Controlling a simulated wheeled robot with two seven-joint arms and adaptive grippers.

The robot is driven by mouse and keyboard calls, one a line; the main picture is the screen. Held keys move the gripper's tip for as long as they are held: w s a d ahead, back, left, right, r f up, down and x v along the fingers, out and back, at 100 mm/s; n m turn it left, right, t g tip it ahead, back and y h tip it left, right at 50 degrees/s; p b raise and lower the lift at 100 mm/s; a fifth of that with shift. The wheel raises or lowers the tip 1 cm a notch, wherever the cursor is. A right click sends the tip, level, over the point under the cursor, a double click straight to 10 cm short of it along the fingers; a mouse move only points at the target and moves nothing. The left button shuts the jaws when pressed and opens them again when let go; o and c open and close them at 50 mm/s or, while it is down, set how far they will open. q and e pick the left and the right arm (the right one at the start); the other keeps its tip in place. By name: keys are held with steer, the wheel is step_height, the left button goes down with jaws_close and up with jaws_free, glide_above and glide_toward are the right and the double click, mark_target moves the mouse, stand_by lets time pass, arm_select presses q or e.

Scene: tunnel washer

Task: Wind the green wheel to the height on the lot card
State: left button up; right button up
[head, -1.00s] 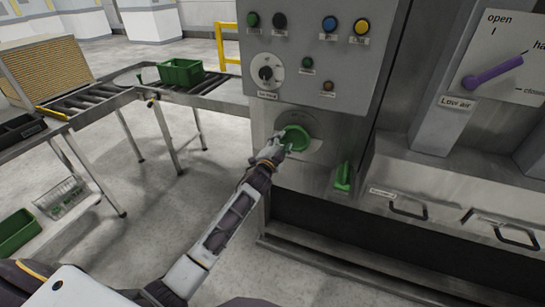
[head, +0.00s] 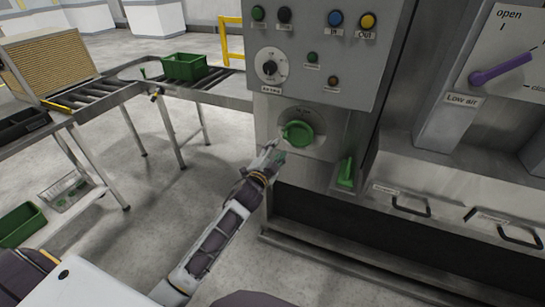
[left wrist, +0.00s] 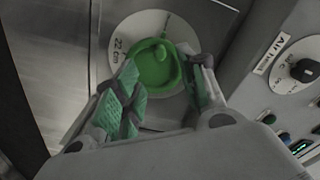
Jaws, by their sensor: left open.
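The green wheel (head: 298,133) sits on a round pale dial plate on the front of the grey machine. In the left wrist view the wheel (left wrist: 157,63) shows ahead of the fingers, and the plate (left wrist: 122,48) carries a "22 cm" mark. My left gripper (head: 276,150) is open, just below and left of the wheel in the head view. In the left wrist view its green-padded fingers (left wrist: 165,92) stand apart with the wheel beyond them; I cannot tell if they touch it. No lot card can be made out. My right gripper is not in view.
Above the wheel is a control panel with a black knob (head: 269,68) and coloured buttons. A green lever (head: 346,172) is at lower right, and a purple lever (head: 499,69) is at far right. A roller conveyor holds a green crate (head: 184,67) at left.

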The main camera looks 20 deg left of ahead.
arm_select(q)
steer(key=shift+s, duration=1.45)
step_height(320, 180, down, 26)
steer(key=s+a+n+g, duration=0.2)
steer(key=a+n+g, duration=0.1)
steer(key=n+g, duration=0.2)
steer(key=s+a+f+n+g, duration=0.15)
steer(key=s+f, duration=0.35)
steer(key=f, duration=0.5)
steer(key=s+f+n+g, duration=0.15)
steer(key=s+f, duration=0.35)
steer(key=f, duration=0.5)
steer(key=s+a+f+g, duration=0.1)
steer(key=s+f+g, duration=0.2)
steer(key=s+f, duration=0.65)
steer(key=s+a+f+g, duration=0.1)
steer(key=s+f+g, duration=0.1)
steer(key=s+f, duration=0.75)
steer(key=s+d+f+g, duration=0.1)
steer(key=s+g, duration=0.1)
steer(key=s, duration=1)
steer(key=s+d+f+n+g, duration=0.1)
steer(key=s+d+f+g, duration=0.1)
steer(key=s, duration=1)
steer(key=shift+f+y, duration=0.25)
steer(key=shift+y, duration=0.05)
